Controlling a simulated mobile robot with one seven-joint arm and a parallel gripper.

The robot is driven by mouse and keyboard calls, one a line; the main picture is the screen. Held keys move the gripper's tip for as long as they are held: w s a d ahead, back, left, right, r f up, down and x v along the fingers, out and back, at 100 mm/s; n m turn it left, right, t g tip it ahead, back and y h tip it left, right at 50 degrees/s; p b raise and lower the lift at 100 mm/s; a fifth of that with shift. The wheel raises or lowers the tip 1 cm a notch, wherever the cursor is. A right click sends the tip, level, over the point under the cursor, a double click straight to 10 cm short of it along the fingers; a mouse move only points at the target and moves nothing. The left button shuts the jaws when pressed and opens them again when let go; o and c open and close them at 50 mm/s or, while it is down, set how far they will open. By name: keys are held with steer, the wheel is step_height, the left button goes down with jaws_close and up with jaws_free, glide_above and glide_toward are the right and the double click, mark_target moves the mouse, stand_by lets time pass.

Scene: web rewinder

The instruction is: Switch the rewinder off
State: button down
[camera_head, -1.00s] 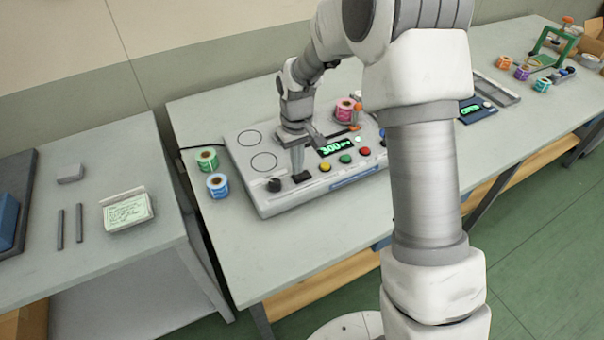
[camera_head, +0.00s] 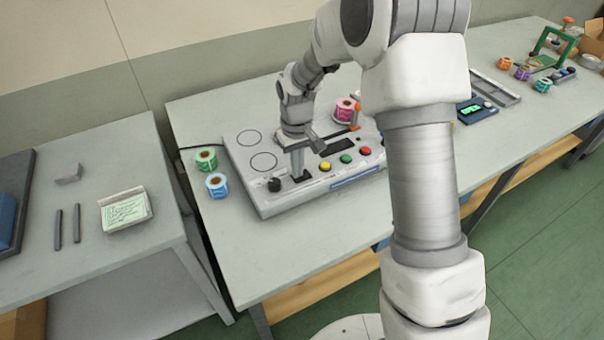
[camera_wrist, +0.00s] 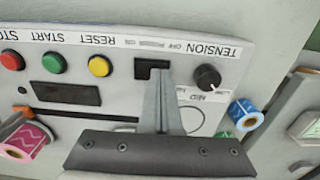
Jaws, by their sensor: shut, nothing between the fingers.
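The rewinder (camera_head: 275,200) is a pale grey box on the table, with a row of buttons along its front. Its display (camera_head: 338,146) is dark, and also shows dark in the wrist view (camera_wrist: 66,93). The black power switch (camera_wrist: 146,70) sits in a dark recess under a label reading POWER OFF ON, beside the black tension knob (camera_wrist: 207,77). My gripper (camera_wrist: 161,76) is shut and empty, its fingertips at the switch. The fingers partly hide the switch, and I cannot tell whether they touch it. My gripper also shows in the head view (camera_head: 297,174).
Yellow (camera_wrist: 99,66), green (camera_wrist: 54,63) and red (camera_wrist: 12,61) buttons lie beside the switch. A pink roll (camera_head: 344,110) sits on the rewinder. Green (camera_head: 206,160) and blue (camera_head: 217,185) rolls stand left of it. A side table (camera_head: 100,260) stands at left.

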step_height(320, 180, up, 7)
steer(key=p, duration=0.5)
stand_by(0.3)
stand_by(0.4)
steer(key=s+d+r+m+t, duration=0.1)
steer(key=s+d+r, duration=0.2)
steer(key=s+r, duration=0.35)
steer(key=s+d+r+m+t, duration=0.1)
steer(key=s+d+r+t, duration=0.2)
steer(key=r, duration=0.7)
steer(key=s+d+r+m, duration=0.1)
steer(key=s+d+r, duration=0.1)
steer(key=s, duration=0.6)
steer(key=s+d+r+m+t, duration=0.1)
steer(key=s+d+r, duration=0.1)
steer(key=s, duration=0.6)
steer(key=shift+r+m+t, duration=0.3)
steer(key=shift+r, duration=0.05)
